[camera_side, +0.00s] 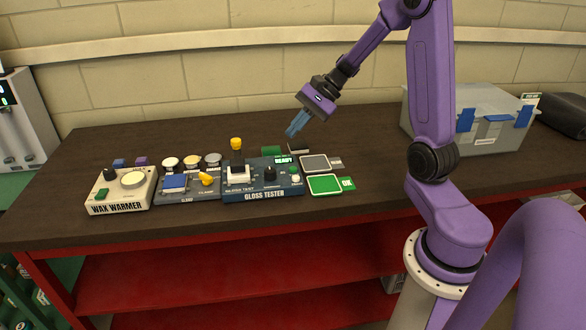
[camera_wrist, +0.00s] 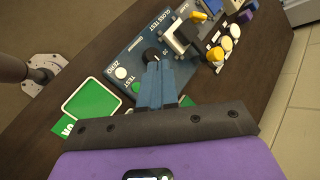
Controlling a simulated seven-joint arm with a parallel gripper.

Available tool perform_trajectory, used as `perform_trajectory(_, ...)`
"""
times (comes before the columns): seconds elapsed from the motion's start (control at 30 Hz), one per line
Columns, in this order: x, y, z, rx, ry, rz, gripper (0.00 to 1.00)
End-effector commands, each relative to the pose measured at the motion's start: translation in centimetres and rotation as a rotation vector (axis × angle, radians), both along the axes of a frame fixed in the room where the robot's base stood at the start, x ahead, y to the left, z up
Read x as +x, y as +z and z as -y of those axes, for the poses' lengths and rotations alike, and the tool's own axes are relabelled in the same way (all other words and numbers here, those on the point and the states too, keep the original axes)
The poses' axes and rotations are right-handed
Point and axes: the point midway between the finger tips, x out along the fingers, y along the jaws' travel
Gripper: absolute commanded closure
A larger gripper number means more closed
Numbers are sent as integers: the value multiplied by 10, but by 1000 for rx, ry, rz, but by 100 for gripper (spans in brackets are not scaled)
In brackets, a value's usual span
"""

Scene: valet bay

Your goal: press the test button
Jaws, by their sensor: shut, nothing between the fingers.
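The gloss tester (camera_side: 262,192) is a dark blue box on the bench with a lit green READY display. Near its right end are a white button (camera_side: 296,178) and a small green button. In the wrist view the white button (camera_wrist: 120,73) is beside the word ZERO, and the green button (camera_wrist: 136,87) is beside the word TEST. My gripper (camera_side: 291,135) is shut and empty, its blue fingers angled down above the bench behind the tester's right end. In the wrist view the fingers (camera_wrist: 156,68) overlap the tester near its black knob, right of the green button.
Left of the tester are a small unit with a blue pad (camera_side: 175,183) and yellow knob, and a wax warmer (camera_side: 122,190). A green OK pad (camera_side: 324,184) and a grey pad (camera_side: 315,163) lie right. A clear bin (camera_side: 480,140) stands farther right.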

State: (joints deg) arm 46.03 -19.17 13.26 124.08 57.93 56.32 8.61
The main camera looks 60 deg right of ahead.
Motion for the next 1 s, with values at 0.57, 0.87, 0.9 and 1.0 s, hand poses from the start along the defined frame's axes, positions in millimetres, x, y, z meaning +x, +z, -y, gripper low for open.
perform_trajectory(0.57, 4, -2, 11, 19, -51, 0, 100)
perform_trajectory(0.87, 3, -31, 11, 19, -51, -4, 100)
perform_trajectory(0.9, 3, -36, 11, 21, -52, -4, 100)
perform_trajectory(1.0, 3, -49, 11, 20, -53, -4, 100)
